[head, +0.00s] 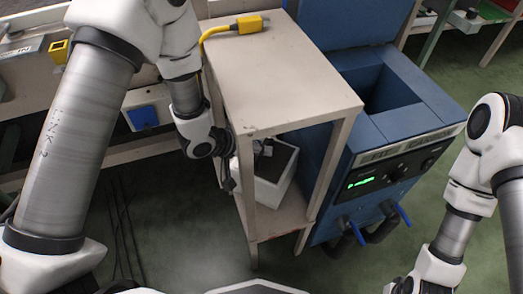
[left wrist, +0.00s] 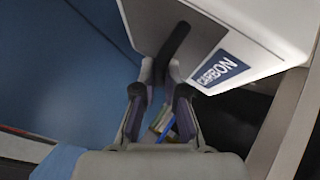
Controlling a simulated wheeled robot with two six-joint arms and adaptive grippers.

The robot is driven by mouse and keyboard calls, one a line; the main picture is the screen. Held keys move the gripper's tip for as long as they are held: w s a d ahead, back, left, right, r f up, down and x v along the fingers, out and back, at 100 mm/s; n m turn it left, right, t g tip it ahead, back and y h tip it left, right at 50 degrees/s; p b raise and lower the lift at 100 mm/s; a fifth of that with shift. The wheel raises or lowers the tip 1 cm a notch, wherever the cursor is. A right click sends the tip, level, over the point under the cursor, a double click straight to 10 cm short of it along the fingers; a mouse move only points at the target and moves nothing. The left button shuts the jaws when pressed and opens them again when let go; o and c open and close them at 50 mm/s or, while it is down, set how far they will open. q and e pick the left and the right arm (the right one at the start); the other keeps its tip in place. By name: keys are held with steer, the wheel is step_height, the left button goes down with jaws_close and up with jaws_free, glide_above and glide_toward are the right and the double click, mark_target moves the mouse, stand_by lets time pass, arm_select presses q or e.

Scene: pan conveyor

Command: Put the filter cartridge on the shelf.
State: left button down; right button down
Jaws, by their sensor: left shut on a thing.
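The filter cartridge is a white box (head: 266,192) with a dark top, seen in the head view between the legs of the beige stand. In the left wrist view the cartridge (left wrist: 245,28) has a blue CARBON label and a black handle (left wrist: 176,42). My left gripper (left wrist: 160,75) is shut on that handle. In the head view the gripper is mostly hidden beside the stand's leg. The stand has a lower shelf (head: 282,222) below the cartridge; I cannot tell whether the cartridge touches it. My right gripper is out of view at the bottom right.
A blue machine (head: 400,95) with an open bay and front handles stands right of the stand. A conveyor frame (head: 130,150) runs behind at left. Green floor is free in front.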

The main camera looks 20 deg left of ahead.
arm_select(q)
steer(key=c, duration=1.7)
jaws_free()
steer(key=shift+f, duration=0.15)
steer(key=o, duration=0.5)
steer(key=shift+c, duration=0.2)
steer(key=shift+r, duration=0.25)
steer(key=p+v, duration=0.4)
steer(key=v, duration=0.7)
steer(key=s+a+f+g+y, duration=0.3)
steer(key=s+f, duration=0.7)
steer(key=s+a+f+g+y, duration=0.3)
steer(key=s+f, duration=0.7)
steer(key=f, duration=0.1)
steer(key=shift+a+g+y, duration=0.15)
steer(key=shift+g+y, duration=0.15)
